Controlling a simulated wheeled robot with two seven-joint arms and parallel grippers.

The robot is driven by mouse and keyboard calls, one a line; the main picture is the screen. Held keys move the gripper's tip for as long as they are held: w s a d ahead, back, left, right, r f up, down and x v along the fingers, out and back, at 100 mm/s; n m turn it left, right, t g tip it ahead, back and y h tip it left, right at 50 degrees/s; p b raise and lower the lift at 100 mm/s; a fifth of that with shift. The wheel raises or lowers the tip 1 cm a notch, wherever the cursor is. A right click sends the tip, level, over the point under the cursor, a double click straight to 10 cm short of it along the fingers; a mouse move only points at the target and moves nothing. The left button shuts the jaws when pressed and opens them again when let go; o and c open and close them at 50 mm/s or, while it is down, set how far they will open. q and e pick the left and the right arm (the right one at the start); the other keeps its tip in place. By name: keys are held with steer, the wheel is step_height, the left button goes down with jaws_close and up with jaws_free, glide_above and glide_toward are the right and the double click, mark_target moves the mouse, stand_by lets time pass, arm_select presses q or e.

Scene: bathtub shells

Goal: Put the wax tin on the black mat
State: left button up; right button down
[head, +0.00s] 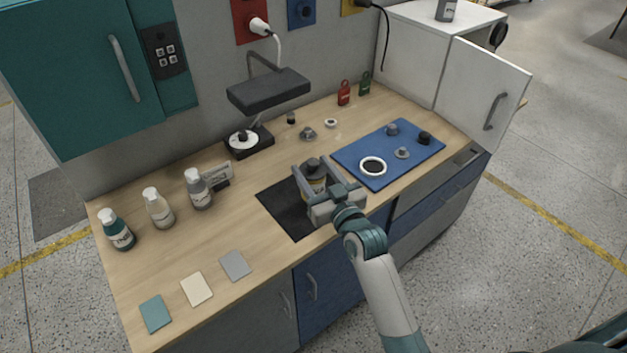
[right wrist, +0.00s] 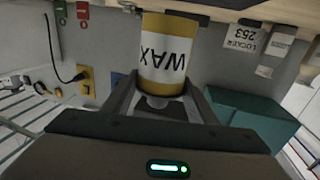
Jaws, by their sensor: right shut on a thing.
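The wax tin (head: 314,169) is a yellow can with a dark top and a white label. My right gripper (head: 312,177) is shut on it, one finger on each side. In the right wrist view the tin (right wrist: 163,55) shows its WAX label upside down between the fingers (right wrist: 160,95). The black mat (head: 288,211) lies on the wooden worktop near its front edge. The tin is over or at the mat's back right part; I cannot tell whether it touches the mat. The gripper hides part of the mat. My left gripper is not in view.
A blue mat (head: 363,153) with a white ring (head: 373,167) and small knobs lies right of the tin. A grey bottle (head: 198,189) and a sign (head: 217,175) stand left of the black mat. A dark lamp (head: 268,90) overhangs the back. An open white door (head: 483,90) stands at right.

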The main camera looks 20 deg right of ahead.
mark_target(319, 190)
steer(key=shift+f+p, duration=0.6)
steer(key=shift+f, duration=1.35)
steer(key=shift+f, duration=0.1)
steer(key=c, duration=0.7)
jaws_free()
steer(key=shift+c, duration=0.2)
steer(key=shift+s, duration=0.1)
